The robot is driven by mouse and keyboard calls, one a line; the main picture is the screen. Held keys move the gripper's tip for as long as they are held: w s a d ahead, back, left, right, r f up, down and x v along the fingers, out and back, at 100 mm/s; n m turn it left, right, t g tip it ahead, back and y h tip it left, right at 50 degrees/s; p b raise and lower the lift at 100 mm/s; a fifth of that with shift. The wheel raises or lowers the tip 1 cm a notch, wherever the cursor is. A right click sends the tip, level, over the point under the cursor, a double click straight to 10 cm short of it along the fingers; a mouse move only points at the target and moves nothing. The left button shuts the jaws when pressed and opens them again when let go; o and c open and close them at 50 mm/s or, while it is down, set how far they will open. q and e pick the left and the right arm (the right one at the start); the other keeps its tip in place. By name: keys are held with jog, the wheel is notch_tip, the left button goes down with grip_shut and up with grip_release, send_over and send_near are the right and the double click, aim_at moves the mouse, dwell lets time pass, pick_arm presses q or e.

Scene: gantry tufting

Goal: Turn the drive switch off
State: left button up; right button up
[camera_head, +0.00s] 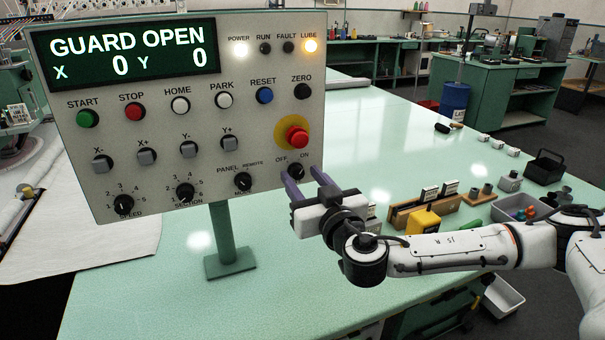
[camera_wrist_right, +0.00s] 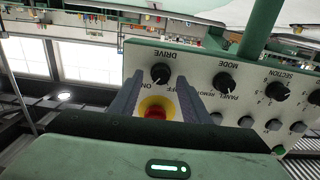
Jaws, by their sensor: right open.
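The control panel (camera_head: 180,100) faces me, and its screen reads GUARD OPEN with X 0 and Y 0. The drive switch (camera_head: 296,171) is a black knob at the panel's lower right, under the OFF and ON labels. The same knob (camera_wrist_right: 160,73) shows upside down in the right wrist view, just past the fingertips. Its pointer is too small to read surely. My right gripper (camera_head: 303,180) is open, with its purple-grey fingers apart near the knob, one towards each side. Whether they touch it I cannot tell. My left gripper is out of view.
The red emergency stop (camera_head: 297,136) on its yellow ring sits directly above the drive switch. The mode knob (camera_head: 243,181) is to its left. The panel stands on a green post (camera_head: 222,232). A yellow block (camera_head: 422,222) and a grey tray (camera_head: 508,207) lie at the right.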

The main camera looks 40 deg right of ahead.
jog(key=shift+w, duration=0.3)
jog(key=c, duration=1)
